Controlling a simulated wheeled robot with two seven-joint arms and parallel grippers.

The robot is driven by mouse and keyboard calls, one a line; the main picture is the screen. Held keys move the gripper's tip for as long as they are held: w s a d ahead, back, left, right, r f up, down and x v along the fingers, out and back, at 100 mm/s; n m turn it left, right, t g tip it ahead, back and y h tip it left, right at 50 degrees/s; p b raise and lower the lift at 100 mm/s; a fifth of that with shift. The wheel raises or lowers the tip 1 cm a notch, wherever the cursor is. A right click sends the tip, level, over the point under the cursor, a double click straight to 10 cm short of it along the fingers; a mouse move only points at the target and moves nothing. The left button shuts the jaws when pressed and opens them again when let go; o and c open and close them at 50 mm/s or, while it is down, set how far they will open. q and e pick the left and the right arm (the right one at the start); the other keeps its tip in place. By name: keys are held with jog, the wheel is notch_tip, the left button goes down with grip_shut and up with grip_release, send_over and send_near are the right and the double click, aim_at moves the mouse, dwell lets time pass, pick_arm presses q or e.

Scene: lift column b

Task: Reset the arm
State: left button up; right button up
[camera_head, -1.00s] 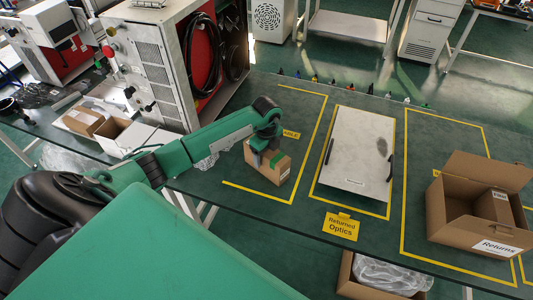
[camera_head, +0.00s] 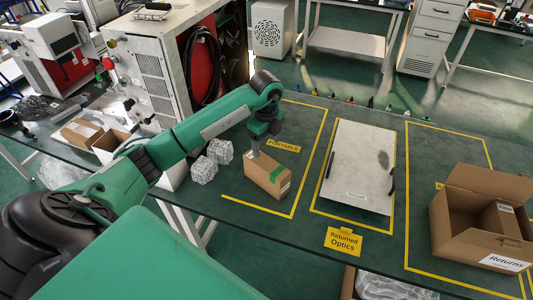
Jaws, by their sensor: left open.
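My left arm comes in from the left, and its gripper (camera_head: 254,149) hangs over the table at the left yellow-outlined area. The gripper is open, just above and behind a small brown box (camera_head: 266,176) with green tape on its top. The box stands on the table inside the yellow outline. Whether a fingertip still touches the box is hard to tell. My right gripper is not in view.
An open carton marked Returns (camera_head: 452,237) stands at the right with a smaller box inside. A flat light panel (camera_head: 359,165) lies in the middle area. Crumpled clear wrap (camera_head: 204,170) lies left of the box. A grey machine (camera_head: 150,70) stands behind.

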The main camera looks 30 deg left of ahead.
pick_arm(q)
jog(key=shift+r, duration=0.3)
